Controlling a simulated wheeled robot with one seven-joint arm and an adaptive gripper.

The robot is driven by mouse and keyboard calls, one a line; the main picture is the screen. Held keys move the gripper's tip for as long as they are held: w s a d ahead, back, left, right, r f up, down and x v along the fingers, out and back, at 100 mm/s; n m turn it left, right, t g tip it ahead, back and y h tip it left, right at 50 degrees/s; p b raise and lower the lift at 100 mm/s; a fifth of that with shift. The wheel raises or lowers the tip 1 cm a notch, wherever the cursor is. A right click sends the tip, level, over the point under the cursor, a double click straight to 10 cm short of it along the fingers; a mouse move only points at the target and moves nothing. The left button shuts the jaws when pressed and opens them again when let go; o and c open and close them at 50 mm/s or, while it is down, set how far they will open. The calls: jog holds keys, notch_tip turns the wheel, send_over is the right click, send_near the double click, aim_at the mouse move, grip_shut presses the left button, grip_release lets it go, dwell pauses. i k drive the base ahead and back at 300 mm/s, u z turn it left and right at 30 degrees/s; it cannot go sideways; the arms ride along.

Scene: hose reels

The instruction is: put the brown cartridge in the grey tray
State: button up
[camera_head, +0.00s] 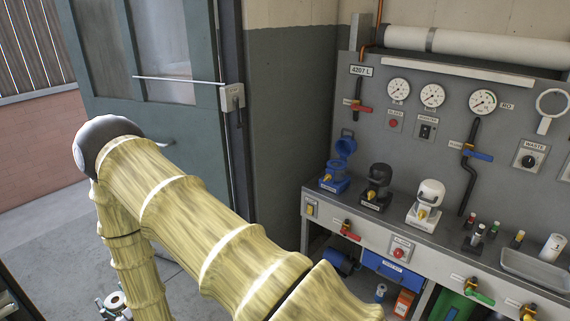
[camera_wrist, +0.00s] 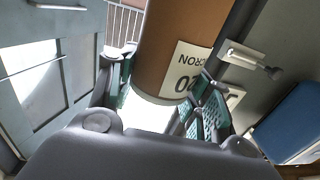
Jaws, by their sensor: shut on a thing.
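The cartridge's far end runs out of the picture. In the head view my arm crosses the foreground, and neither my gripper nor the cartridge shows. The grey tray (camera_head: 528,266) lies on the bench at the right edge of the head view, partly cut off. The part that shows looks empty.
A white cylinder (camera_head: 551,247) stands beside the tray. Blue, black and white filter housings (camera_head: 428,203) stand along the bench (camera_head: 335,206). Gauges (camera_head: 432,95) and valves line the panel behind. A door (camera_head: 180,90) is at the left.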

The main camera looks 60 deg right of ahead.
aim_at(525, 268)
jog(key=z, duration=0.25)
jog(key=i, duration=1.25)
jog(key=z, duration=0.9)
jog(key=i, duration=1.05)
jog(key=z, duration=1.7)
jog(key=i, duration=0.7)
jog(key=z, duration=1.25)
jog(key=i, duration=0.85)
jog(key=z, duration=0.3)
